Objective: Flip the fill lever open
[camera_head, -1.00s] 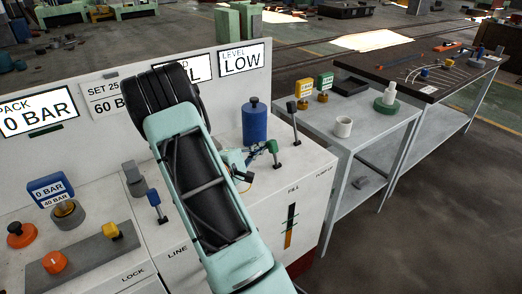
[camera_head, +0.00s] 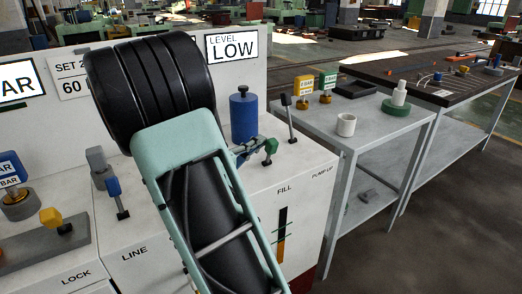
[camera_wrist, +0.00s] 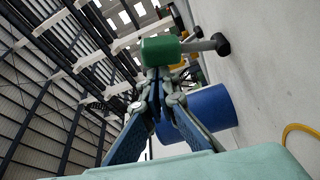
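The fill lever (camera_head: 270,147) has a green handle on a short stem and stands on the white console behind the FILL label. In the wrist view its green handle (camera_wrist: 160,50) lies just past my fingertips, with its stem running right to a dark base. My gripper (camera_head: 247,151) is immediately left of the handle in the head view. In the wrist view my gripper (camera_wrist: 160,78) has its fingertips drawn together at the near side of the handle. They look shut with nothing visible between them; whether they touch the handle is unclear.
A blue cylinder (camera_head: 244,117) stands close behind my gripper. A black-handled lever (camera_head: 289,118) stands behind and right of the fill lever. A blue-handled lever (camera_head: 117,197) is left of my arm. The LEVEL display (camera_head: 233,46) reads LOW. A grey table (camera_head: 372,131) stands to the right.

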